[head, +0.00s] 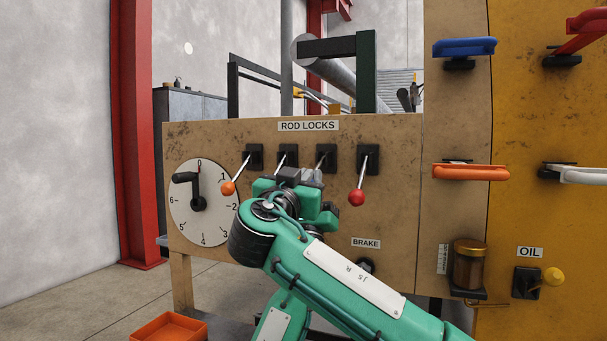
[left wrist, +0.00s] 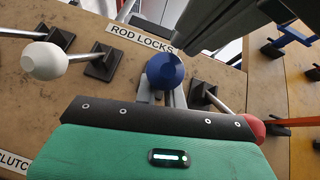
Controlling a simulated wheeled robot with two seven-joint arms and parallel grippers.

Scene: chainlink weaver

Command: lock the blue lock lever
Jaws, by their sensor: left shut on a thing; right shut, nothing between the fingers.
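The blue lock lever (head: 324,157) is third from the left in the ROD LOCKS row. In the head view its base and upper rod show, and its knob is hidden behind my left gripper. In the left wrist view its blue knob (left wrist: 165,71) is at the centre, at my left gripper's grey fingers (left wrist: 161,98). My left gripper (head: 309,177) is at the panel, shut on the blue lever. How far the lever is tilted is hard to tell. My right gripper is not in view.
A lever with an orange knob (head: 228,188) and one with a red knob (head: 356,197) flank my gripper; a white knob (left wrist: 44,61) is left of the blue one. A dial (head: 184,225) is at the panel's left. Coloured handles (head: 464,47) line the right.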

